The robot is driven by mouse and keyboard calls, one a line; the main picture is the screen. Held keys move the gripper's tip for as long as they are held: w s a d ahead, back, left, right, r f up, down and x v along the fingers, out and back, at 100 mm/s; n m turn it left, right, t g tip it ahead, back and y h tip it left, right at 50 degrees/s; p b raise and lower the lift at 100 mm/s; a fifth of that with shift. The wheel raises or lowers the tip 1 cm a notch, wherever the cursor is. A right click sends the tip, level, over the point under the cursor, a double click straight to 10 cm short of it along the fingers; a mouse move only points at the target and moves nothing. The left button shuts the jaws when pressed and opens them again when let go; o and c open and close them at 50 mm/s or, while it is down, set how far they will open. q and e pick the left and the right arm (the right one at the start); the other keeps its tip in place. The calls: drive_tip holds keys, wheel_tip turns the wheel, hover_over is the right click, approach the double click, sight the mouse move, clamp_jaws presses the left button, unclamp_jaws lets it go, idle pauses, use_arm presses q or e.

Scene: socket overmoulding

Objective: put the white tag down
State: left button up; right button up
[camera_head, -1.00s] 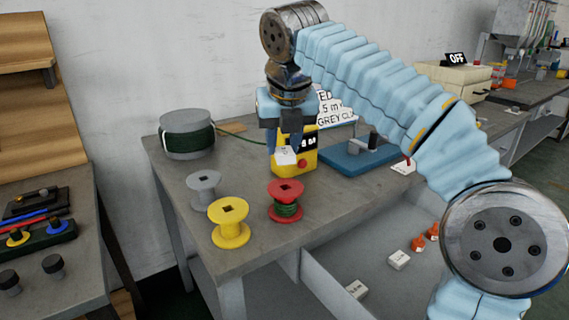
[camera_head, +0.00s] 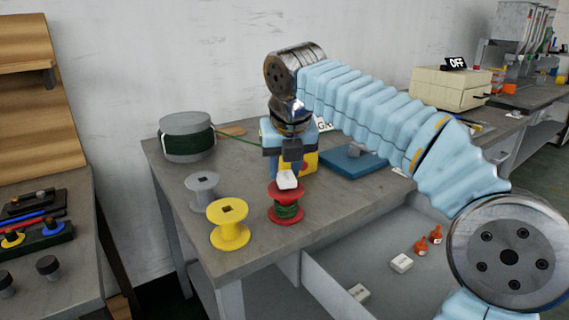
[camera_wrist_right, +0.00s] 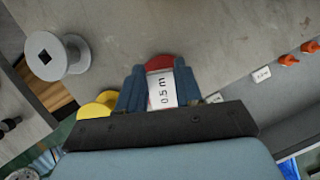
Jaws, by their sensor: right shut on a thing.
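The white tag (camera_head: 287,180) is held in my right gripper (camera_head: 290,172), just above or on top of the red spool (camera_head: 285,204) with green wire. In the right wrist view the tag (camera_wrist_right: 161,89) reads "0.5 m" and sits between the two blue fingers of my right gripper (camera_wrist_right: 160,88). It partly covers the red spool (camera_wrist_right: 158,62) behind it. I cannot tell whether the tag touches the spool. My left gripper is not in view.
A yellow spool (camera_head: 229,224) and a grey spool (camera_head: 202,191) stand left of the red one. Behind the gripper are a yellow device (camera_head: 311,160) and a blue plate (camera_head: 345,162). White tags (camera_head: 401,263) and orange bottles (camera_head: 421,246) lie in the lower tray. The table front is bare.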

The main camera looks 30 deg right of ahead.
drive_tip(key=o, duration=1.1)
drive_tip(key=shift+r+p, duration=0.3)
drive_tip(key=shift+r, duration=0.1)
drive_tip(key=p+v, duration=0.3)
drive_tip(key=v, duration=0.9)
drive_tip(key=shift+r, duration=0.15)
